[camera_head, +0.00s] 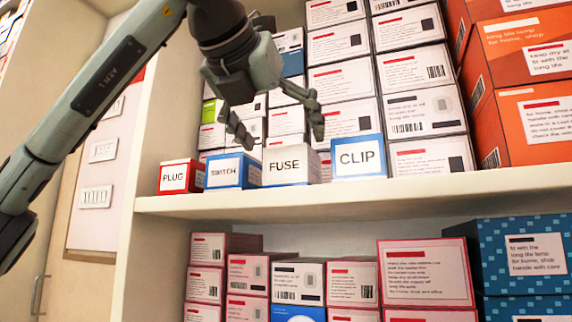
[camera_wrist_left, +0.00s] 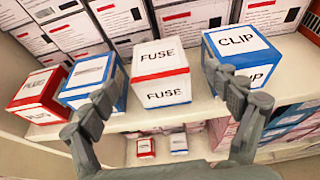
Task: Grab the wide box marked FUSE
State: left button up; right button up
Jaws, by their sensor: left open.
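The FUSE box (camera_head: 290,167) stands on the upper shelf between the SWITCH box (camera_head: 233,171) and the CLIP box (camera_head: 359,157). In the left wrist view the FUSE box (camera_wrist_left: 161,72) is white with red and blue bands, labelled on its top and front. My left gripper (camera_head: 281,138) is open and empty, above and in front of the FUSE box. In the left wrist view its fingers (camera_wrist_left: 160,83) spread to either side of the FUSE box, apparently apart from it. The right gripper is out of view.
A red PLUG box (camera_head: 174,177) stands at the left end of the row. White cartons (camera_head: 421,71) are stacked behind, and orange cartons (camera_head: 526,58) at the right. The shelf edge (camera_head: 420,195) runs in front. More boxes (camera_head: 428,271) fill the lower shelf.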

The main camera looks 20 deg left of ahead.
pick_arm(q)
jog(key=p+x, duration=0.1)
jog(key=x, duration=0.5)
jog(key=shift+w+a, duration=0.1)
jog(key=shift+w, duration=0.2)
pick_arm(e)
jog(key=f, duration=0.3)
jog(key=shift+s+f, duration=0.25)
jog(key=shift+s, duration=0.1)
pick_arm(q)
jog(key=shift+c, duration=0.3)
jog(key=shift+r, duration=0.1)
jog(key=c, duration=1.3)
jog(key=shift+o, duration=0.2)
